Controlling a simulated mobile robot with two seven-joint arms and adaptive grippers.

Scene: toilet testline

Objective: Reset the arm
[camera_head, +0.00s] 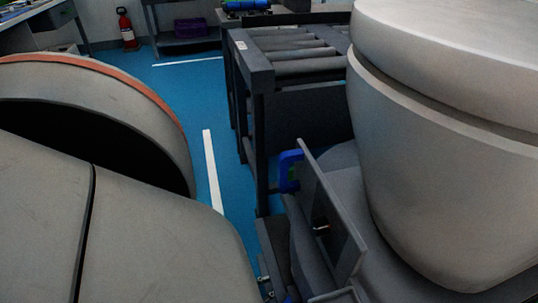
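Large grey arm links of mine fill the left side of the head view, one with an orange rim. A large pale grey rounded body with a seam fills the right side; I cannot tell whether it is my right arm or another thing. No gripper fingers can be made out on either side, so neither gripper's state shows. What lies behind these large shapes is hidden.
A dark roller conveyor (297,50) stands at centre. A tilted grey plate (332,225) with a blue bracket (288,171) is at lower centre. A red fire extinguisher (128,32) and a shelf with a purple bin (191,28) stand behind. Blue floor (180,87) is open left of the conveyor.

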